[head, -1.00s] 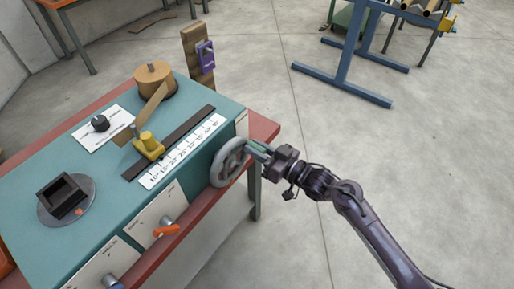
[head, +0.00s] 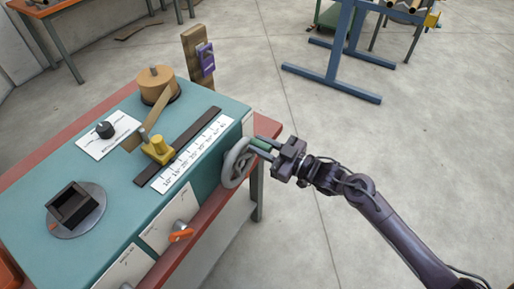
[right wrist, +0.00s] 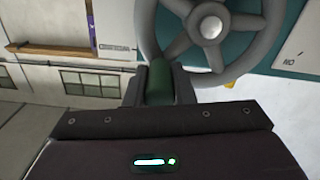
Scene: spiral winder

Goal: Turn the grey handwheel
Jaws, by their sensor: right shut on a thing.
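The grey handwheel (head: 233,172) is on the right end of the teal machine. Its rim and spokes show at the top of the right wrist view (right wrist: 212,26). A green handle (right wrist: 160,84) stands out from the wheel near its rim. My right gripper (head: 262,148) has its fingers on either side of this handle and is shut on it. The fingers hide part of the handle. My left gripper is not in view.
An orange-handled lever (head: 181,234) is on the front. Floor right of the wheel is clear.

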